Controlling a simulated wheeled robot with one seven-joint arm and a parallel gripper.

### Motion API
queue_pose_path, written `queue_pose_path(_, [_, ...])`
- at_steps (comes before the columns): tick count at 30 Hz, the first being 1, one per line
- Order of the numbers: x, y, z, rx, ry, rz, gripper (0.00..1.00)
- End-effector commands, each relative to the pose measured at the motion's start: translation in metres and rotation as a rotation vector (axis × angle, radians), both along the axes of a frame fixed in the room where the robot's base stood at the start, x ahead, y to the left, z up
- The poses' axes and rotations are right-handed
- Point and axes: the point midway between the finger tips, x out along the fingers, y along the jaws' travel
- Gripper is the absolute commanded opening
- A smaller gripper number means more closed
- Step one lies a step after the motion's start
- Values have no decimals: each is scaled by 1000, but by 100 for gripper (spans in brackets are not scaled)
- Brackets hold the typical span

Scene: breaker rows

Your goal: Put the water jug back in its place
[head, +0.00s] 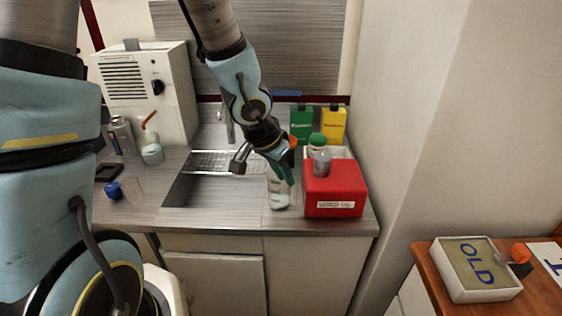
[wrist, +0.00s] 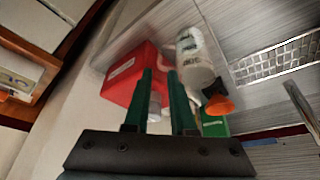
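No thing is clearly marked as the water jug. A pale, whitish bottle (head: 279,196) stands on the counter left of the red box, partly hidden by my gripper. In the wrist view the pale bottle (wrist: 195,58) has a green label and lies just right of my fingers, with a black and orange part (wrist: 218,104) near it. A clear vessel with a blue cap (head: 113,190) lies at the counter's left. My gripper (head: 284,173) points down beside the pale bottle. In the wrist view its green fingers (wrist: 161,72) are apart, with nothing seen clasped between them.
Green (head: 302,122) and yellow (head: 333,123) boxes stand behind. The sink (head: 215,190) is left of my gripper. A white machine (head: 150,95) and a small red-strawed bottle (head: 152,153) stand farther left. A tray marked OLD (head: 447,272) is right.

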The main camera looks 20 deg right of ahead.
Motion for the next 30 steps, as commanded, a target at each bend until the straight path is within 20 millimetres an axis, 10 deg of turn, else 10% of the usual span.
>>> queue_pose_path(15, [9,23,23,18,-9,53,24])
queue_pose_path(22, [69,163,49,153,6,538,24])
queue_pose_path(27, [58,263,70,190,135,923,24])
queue_pose_path(30, [47,286,76,175,197,1040,24])
